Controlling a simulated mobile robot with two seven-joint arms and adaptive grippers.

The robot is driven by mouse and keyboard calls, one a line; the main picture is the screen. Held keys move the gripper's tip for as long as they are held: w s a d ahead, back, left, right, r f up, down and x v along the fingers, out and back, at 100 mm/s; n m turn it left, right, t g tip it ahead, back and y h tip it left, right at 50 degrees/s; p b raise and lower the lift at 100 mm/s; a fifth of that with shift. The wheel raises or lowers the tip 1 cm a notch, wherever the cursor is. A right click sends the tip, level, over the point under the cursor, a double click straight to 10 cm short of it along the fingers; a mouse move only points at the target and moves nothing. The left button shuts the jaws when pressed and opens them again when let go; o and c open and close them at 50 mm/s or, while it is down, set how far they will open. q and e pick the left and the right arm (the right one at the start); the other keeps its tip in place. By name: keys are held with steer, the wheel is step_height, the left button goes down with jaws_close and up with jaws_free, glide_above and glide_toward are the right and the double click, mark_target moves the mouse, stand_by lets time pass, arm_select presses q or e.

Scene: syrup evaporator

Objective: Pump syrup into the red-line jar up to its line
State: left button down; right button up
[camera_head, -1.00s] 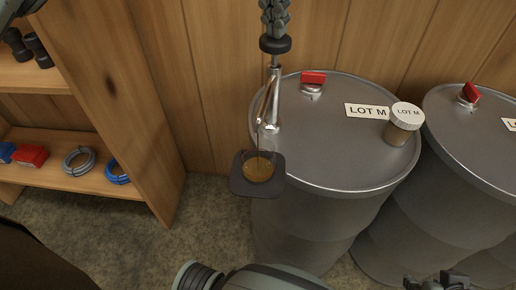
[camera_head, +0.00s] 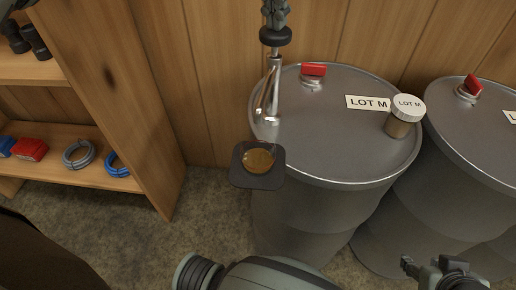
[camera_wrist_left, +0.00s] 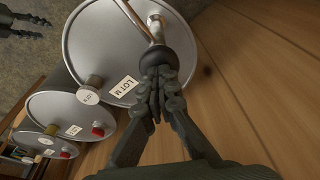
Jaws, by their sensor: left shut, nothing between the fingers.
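A clear jar (camera_head: 258,159) with amber syrup in it stands on a small black square tray (camera_head: 240,177) at the near left side of a grey drum (camera_head: 335,150). I cannot make out its red line. A metal pump (camera_head: 274,85) with a round black knob (camera_head: 276,37) rises above the jar at the drum's edge. My left gripper (camera_head: 275,15) is shut and empty, its fingertips at the knob's top. In the left wrist view its closed fingers (camera_wrist_left: 160,85) point at the knob (camera_wrist_left: 168,58). My right gripper (camera_head: 433,272) is low at right, apparently open, clear of everything.
The drum top holds a LOT M label (camera_head: 367,103), a red-handled cap (camera_head: 313,72) and a lidded sample jar (camera_head: 404,116). A second drum (camera_head: 475,135) stands close at right. A wooden shelf (camera_head: 70,170) with coils is at left. Wood wall lies behind.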

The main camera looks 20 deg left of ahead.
arm_select(q)
steer(key=shift+r+p, duration=1.4)
steer(key=shift+r, duration=0.85)
